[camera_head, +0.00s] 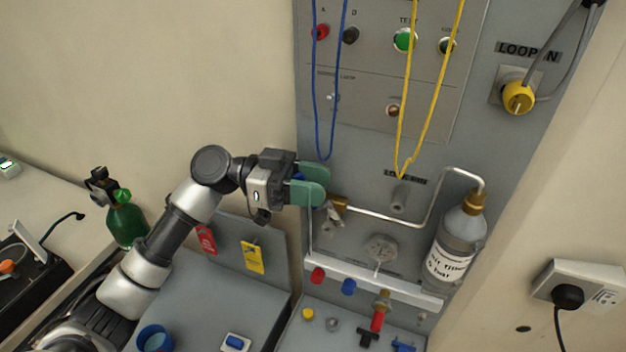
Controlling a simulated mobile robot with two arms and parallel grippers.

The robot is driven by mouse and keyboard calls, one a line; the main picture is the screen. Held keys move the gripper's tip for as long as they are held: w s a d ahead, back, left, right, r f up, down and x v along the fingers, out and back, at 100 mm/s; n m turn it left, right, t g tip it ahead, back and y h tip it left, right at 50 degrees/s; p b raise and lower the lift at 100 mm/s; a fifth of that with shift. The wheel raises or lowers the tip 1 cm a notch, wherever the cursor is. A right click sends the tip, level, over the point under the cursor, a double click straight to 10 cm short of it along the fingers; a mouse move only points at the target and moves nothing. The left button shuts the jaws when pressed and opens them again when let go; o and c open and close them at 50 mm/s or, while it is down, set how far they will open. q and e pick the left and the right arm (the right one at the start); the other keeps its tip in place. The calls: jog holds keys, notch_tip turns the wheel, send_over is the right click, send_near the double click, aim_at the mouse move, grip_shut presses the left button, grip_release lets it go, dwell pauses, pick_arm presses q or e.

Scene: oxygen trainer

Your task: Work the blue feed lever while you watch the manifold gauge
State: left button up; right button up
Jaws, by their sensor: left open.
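My left gripper (318,182), with green finger pads, is in front of the grey panel, just left of a brass fitting (338,205) on a metal pipe. It is open. A small patch of blue (299,177) shows between its fingers; it may be the blue feed lever, mostly hidden, and I cannot tell whether the fingers touch it. A round grey dial (381,248), probably the manifold gauge, sits above the pale manifold bar (395,286); its reading is too small to make out. My right gripper is not in view.
Blue cord (318,120) and yellow cord (431,120) hang down the panel. A labelled bottle (455,247) stands at the right of the pipe. Red and yellow tags (253,257) hang below my left arm. A green cylinder (126,222) stands at the left.

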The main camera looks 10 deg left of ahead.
pick_arm(q)
jog(key=c, duration=0.6)
grip_shut()
jog(key=shift+s+d+y, duration=0.1)
jog(key=shift+d+y, duration=0.1)
jog(key=shift+y, duration=0.1)
jog(key=shift+d+r+y+b, duration=0.2)
jog(key=shift+d+y+b, duration=0.15)
jog(key=shift+y, duration=0.25)
jog(key=y, duration=0.1)
jog(key=d+y+p, duration=0.1)
jog(key=d+y, duration=0.1)
jog(key=shift+s+d+f+m+y+p, duration=0.15)
jog(key=shift+s+d+m+y+p, duration=0.1)
jog(key=shift+m+y+p, duration=0.15)
